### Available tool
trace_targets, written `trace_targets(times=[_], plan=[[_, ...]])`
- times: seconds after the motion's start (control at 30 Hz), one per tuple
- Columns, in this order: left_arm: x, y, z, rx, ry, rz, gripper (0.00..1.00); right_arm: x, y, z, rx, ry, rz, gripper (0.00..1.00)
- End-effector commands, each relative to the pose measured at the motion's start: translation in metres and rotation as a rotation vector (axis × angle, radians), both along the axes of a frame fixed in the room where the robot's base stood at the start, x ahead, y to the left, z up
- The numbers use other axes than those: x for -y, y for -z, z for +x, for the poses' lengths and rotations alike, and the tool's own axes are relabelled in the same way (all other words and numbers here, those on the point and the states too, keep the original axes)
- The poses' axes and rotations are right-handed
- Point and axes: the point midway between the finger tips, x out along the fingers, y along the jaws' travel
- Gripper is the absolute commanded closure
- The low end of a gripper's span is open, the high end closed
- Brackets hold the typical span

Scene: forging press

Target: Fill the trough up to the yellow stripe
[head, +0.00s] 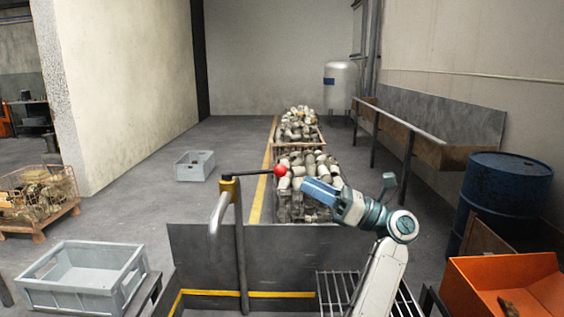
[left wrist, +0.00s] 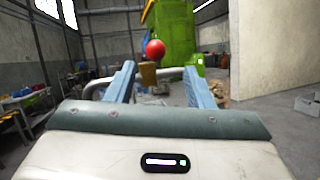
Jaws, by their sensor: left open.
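The trough (head: 275,255) is a dark metal tank at the bottom middle of the head view, with a yellow stripe (head: 250,294) low along its inside wall. I cannot tell a water level in it. A grey pipe with a bent spout (head: 219,212) stands over it, beside an upright with a brass-coloured fitting. A lever (head: 253,173) runs from the fitting to a red ball knob (head: 280,171). My left gripper (head: 308,187) is open and empty, just right of the knob. In the left wrist view the knob (left wrist: 155,49) shows between and beyond the blue fingers (left wrist: 159,68).
Crates of metal cylinders (head: 318,165) stand behind the trough. A grey crate (head: 85,275) is at left, a blue drum (head: 506,195) and an orange bin (head: 508,285) at right. A wire rack (head: 343,290) lies beside the trough.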

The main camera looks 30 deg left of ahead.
Motion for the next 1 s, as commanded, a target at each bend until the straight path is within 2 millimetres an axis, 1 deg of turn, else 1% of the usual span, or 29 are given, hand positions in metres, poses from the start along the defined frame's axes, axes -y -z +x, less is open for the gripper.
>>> trace_targets(times=[0.03, 0.17, 0.2, 0.3, 0.5, 0.7, 0.97, 1.0], plan=[[-0.005, -0.005, -0.002, 0.001, -0.001, 0.001, 0.52, 0.006, 0.001, -0.013, -0.014, 0.0, -0.006, 0.64], [-0.021, -0.013, -0.006, 0.001, -0.002, 0.003, 0.52, 0.005, 0.001, -0.027, -0.014, 0.002, -0.003, 0.64], [-0.03, -0.017, -0.009, 0.001, -0.004, 0.005, 0.52, 0.004, -0.004, -0.025, -0.011, 0.002, -0.003, 0.64], [-0.048, -0.025, -0.014, 0.0, -0.004, 0.005, 0.52, 0.003, -0.012, -0.026, -0.01, 0.002, -0.002, 0.64], [-0.076, -0.035, -0.022, 0.0, -0.002, 0.004, 0.52, 0.002, -0.023, -0.028, -0.01, 0.003, 0.0, 0.64], [-0.088, -0.039, -0.025, 0.0, -0.001, 0.002, 0.52, 0.002, -0.026, -0.029, -0.009, 0.003, 0.0, 0.64], [-0.089, -0.038, -0.025, -0.001, 0.0, 0.002, 0.52, 0.001, -0.026, -0.028, -0.007, 0.002, 0.001, 0.64], [-0.089, -0.038, -0.025, -0.001, 0.0, 0.002, 0.56, 0.001, -0.026, -0.028, -0.007, 0.003, 0.001, 0.64]])
